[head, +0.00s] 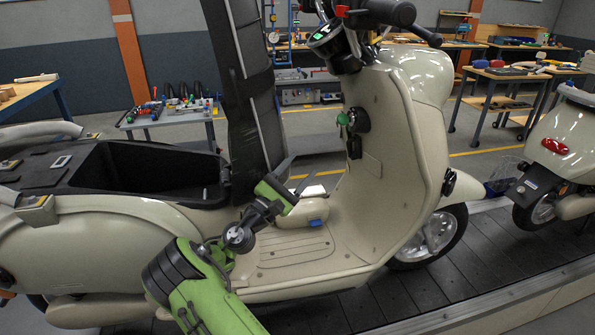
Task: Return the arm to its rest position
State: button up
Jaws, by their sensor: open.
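My arm, green and dark grey, reaches up from the bottom of the head view. My gripper (298,176) is open, its two fingers spread apart, with nothing seen between them. It is in front of the raised dark seat (246,90) and above the footboard (300,248) of a cream scooter (395,160). I cannot tell its exact distance from the seat or the scooter body.
The scooter stands on a dark slat conveyor (430,282). Its storage compartment (150,172) is open. A green-headed key (343,118) sits in the front panel. Another scooter (565,145) stands at right. Tool carts and workbenches (175,125) stand behind.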

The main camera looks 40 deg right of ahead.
jog(key=shift+w+a, duration=0.1)
jog(key=b+v, duration=0.1)
jog(key=v, duration=0.5)
jog(key=shift+r, duration=0.1)
dwell(0.5)
